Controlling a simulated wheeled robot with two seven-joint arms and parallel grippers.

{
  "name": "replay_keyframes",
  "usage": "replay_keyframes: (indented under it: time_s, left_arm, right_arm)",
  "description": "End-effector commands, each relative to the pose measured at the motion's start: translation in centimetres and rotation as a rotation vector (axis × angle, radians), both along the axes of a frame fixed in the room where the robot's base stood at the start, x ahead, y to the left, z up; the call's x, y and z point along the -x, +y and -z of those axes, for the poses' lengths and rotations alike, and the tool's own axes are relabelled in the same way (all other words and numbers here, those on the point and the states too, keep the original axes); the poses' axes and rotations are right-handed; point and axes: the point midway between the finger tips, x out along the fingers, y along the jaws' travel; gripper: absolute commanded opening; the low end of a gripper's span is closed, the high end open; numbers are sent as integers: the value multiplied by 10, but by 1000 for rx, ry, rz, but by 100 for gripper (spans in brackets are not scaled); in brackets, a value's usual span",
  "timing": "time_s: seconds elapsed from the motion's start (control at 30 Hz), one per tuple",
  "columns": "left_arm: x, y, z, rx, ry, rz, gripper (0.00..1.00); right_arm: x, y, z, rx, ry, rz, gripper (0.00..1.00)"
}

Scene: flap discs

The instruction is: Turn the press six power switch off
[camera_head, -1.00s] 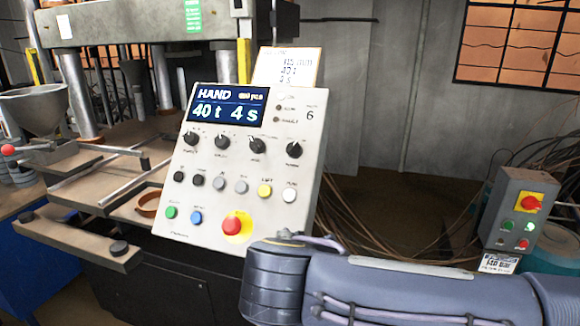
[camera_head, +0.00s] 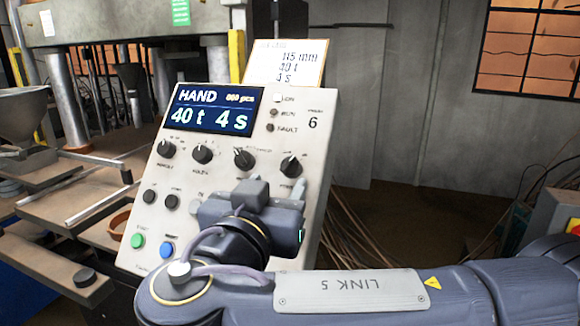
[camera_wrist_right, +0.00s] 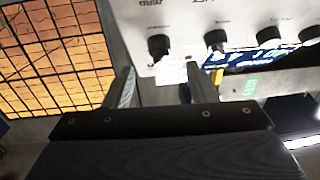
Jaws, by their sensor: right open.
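The press six control panel (camera_head: 320,185) is pale, tilted and marked "6"; its screen (camera_head: 213,109) reads "HAND 40 t 4 s". A row of black rotary knobs crosses it; the rightmost knob (camera_head: 291,166) shows just above my right gripper (camera_head: 258,200). The knob labels are too small to read surely, so I cannot tell which is the power switch. In the right wrist view the open, empty fingers (camera_wrist_right: 158,90) point at the panel, with one knob (camera_wrist_right: 160,45) beyond and between them, apparently untouched. My left gripper is out of view.
Green (camera_head: 137,241) and blue (camera_head: 167,249) buttons sit low on the panel. My right arm hides its lower right. A note card (camera_head: 285,62) stands on top. A grey box with a yellow plate (camera_head: 566,222) is at the right edge.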

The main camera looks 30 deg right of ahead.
Motion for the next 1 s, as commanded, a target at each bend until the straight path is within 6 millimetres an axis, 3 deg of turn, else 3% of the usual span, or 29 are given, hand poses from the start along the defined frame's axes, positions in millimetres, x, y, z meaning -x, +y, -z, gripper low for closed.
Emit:
replay_keyframes:
  time_s: [0.33, 0.73, 1.0]
  left_arm:
    - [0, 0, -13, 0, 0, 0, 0]
    - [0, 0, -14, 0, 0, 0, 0]
    - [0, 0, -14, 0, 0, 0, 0]
  right_arm:
    - [-37, -38, -1, 1, 2, 3, 52]
    - [-45, -45, 1, 0, 3, 0, 52]
    - [-45, -45, 0, 0, 3, 0, 18]
